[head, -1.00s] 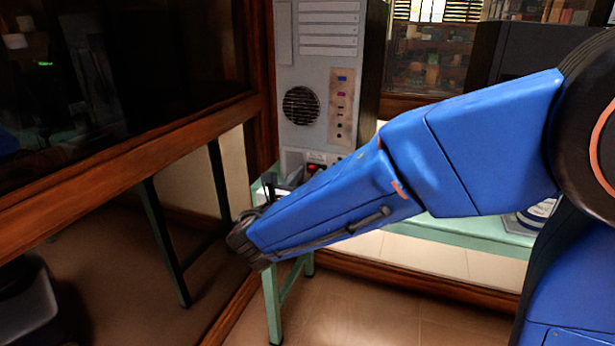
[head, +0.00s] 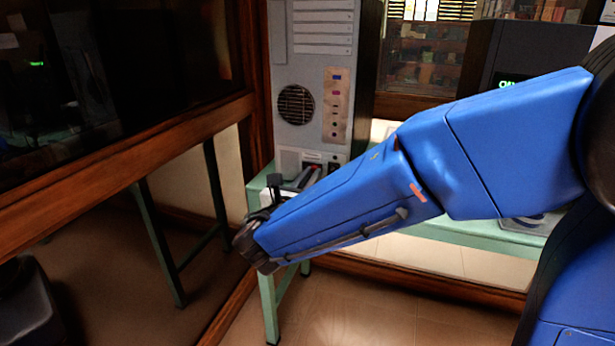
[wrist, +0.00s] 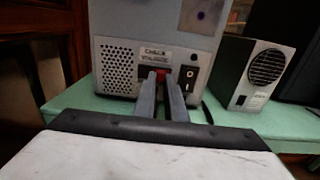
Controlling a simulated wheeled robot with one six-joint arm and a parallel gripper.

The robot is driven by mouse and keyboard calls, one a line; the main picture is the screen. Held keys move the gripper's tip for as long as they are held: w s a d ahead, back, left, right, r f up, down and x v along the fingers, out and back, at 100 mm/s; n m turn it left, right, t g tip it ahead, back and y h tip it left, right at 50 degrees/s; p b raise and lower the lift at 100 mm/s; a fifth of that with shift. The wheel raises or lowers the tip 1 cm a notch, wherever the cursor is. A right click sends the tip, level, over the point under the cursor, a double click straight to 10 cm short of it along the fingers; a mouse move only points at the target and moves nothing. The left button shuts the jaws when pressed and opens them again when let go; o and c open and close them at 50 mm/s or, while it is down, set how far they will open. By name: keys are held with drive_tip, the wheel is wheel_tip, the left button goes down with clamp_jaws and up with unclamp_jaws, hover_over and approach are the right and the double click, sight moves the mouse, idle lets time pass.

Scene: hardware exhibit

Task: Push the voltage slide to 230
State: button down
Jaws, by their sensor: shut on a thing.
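The red voltage slide (wrist: 161,73) shows between my fingertips in the wrist view, under a white label on the grey rear panel (wrist: 117,84) of a computer tower. My gripper (wrist: 161,80) is shut on it, with one dark finger on each side. Which voltage the slide shows cannot be read. In the head view the tower (head: 325,58) stands on a green table, and my gripper (head: 309,176) reaches its lower rear.
A black rocker switch (wrist: 189,77) is just right of the slide, and a vent grille is left of it. A speaker-like box (wrist: 262,75) stands to the right on the green table (wrist: 90,100). A wooden-framed dark pane (head: 120,135) is close on the left.

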drive_tip(key=c, duration=1.8)
unclamp_jaws()
drive_tip(key=shift+s+d, duration=0.1)
drive_tip(key=shift+d, duration=0.1)
drive_tip(key=v, duration=1.7)
drive_tip(key=shift+s, duration=0.2)
drive_tip(key=shift+a, duration=0.1)
